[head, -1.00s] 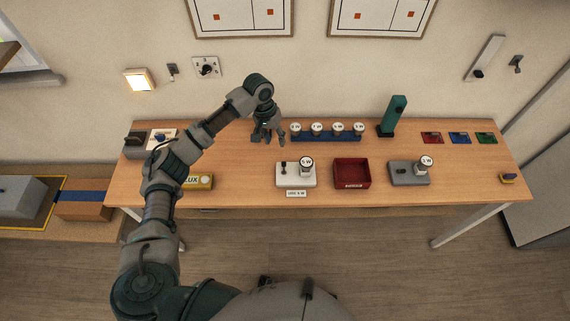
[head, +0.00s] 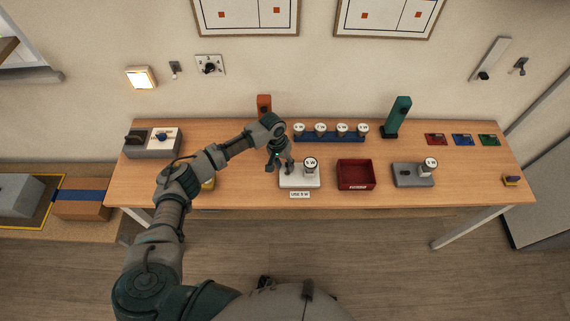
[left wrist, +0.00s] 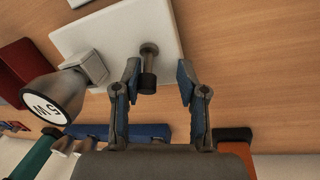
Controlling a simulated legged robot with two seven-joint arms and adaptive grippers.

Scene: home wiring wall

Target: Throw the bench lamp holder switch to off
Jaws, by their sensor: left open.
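The bench lamp holder is a white base (head: 299,184) on the bench's front middle, with a bulb marked W (head: 310,165) on its right. In the left wrist view the base (left wrist: 110,27) fills the top, with the bulb (left wrist: 52,97) at left. Its switch is a dark-tipped lever (left wrist: 148,68) standing on the base. My left gripper (head: 280,168) is over the base's left part and hides the lever in the head view. In the left wrist view its open fingers (left wrist: 157,78) stand either side of the lever tip, the left finger closer. I cannot tell whether they touch it.
A red tray (head: 356,186) and a grey holder with a bulb (head: 405,177) stand to the right. A blue rack of bulbs (head: 331,138) is behind, with an orange post (head: 264,106) and a green post (head: 398,117). A grey switch box (head: 151,150) is at far left.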

